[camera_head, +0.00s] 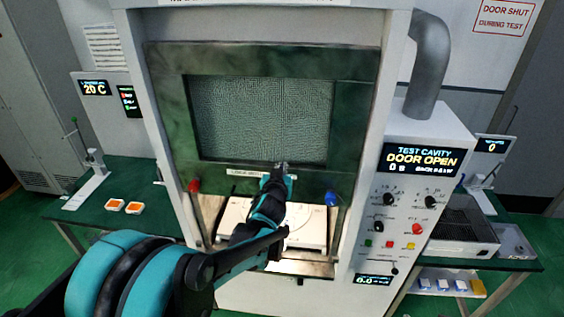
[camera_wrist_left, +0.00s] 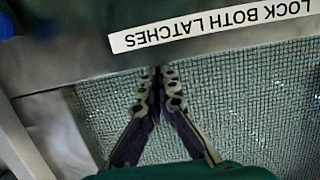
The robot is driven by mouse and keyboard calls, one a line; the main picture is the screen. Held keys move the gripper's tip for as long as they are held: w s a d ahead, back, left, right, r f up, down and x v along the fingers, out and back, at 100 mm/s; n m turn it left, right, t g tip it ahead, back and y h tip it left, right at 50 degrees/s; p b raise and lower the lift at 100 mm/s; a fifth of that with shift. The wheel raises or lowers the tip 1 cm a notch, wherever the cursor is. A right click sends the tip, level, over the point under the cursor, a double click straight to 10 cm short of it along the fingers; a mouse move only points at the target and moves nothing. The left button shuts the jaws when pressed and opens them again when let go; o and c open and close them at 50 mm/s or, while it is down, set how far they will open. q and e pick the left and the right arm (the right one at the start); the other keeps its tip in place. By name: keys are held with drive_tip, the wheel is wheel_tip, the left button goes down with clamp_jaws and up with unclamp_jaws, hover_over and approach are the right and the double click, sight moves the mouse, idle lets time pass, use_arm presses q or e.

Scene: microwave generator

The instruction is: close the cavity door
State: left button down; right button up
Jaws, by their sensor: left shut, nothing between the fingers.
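The cavity door (camera_head: 172,110) is a dark metal frame with a mesh window (camera_head: 265,115). Its lower edge is above the bottom of the cavity opening, leaving a gap. The display reads DOOR OPEN. My left gripper (camera_head: 281,168) is shut and empty in front of the door's lower rail, beside the white label. In the left wrist view its closed fingertips (camera_wrist_left: 160,73) lie over the mesh near the rail and the label "LOCK BOTH LATCHES" (camera_wrist_left: 215,22). I cannot tell whether they touch. A red knob (camera_head: 194,186) and a blue knob (camera_head: 331,198) flank the rail. My right gripper is out of view.
A white plate (camera_head: 305,228) shows inside the cavity below the door, partly hidden by my left arm. The control panel (camera_head: 400,210) is at the right, under a grey pipe (camera_head: 428,65). Green side tables (camera_head: 150,205) hold small items.

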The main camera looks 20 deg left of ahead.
use_arm(q)
wheel_tip(320, 180, down, 43)
drive_tip(key=b, duration=3.4)
drive_tip(key=shift+s, duration=0.1)
wheel_tip(320, 180, up, 5)
drive_tip(key=p, duration=0.4)
drive_tip(key=p+v, duration=0.1)
drive_tip(key=v, duration=0.8)
drive_tip(key=shift+s+p, duration=0.4)
drive_tip(key=shift+s, duration=0.05)
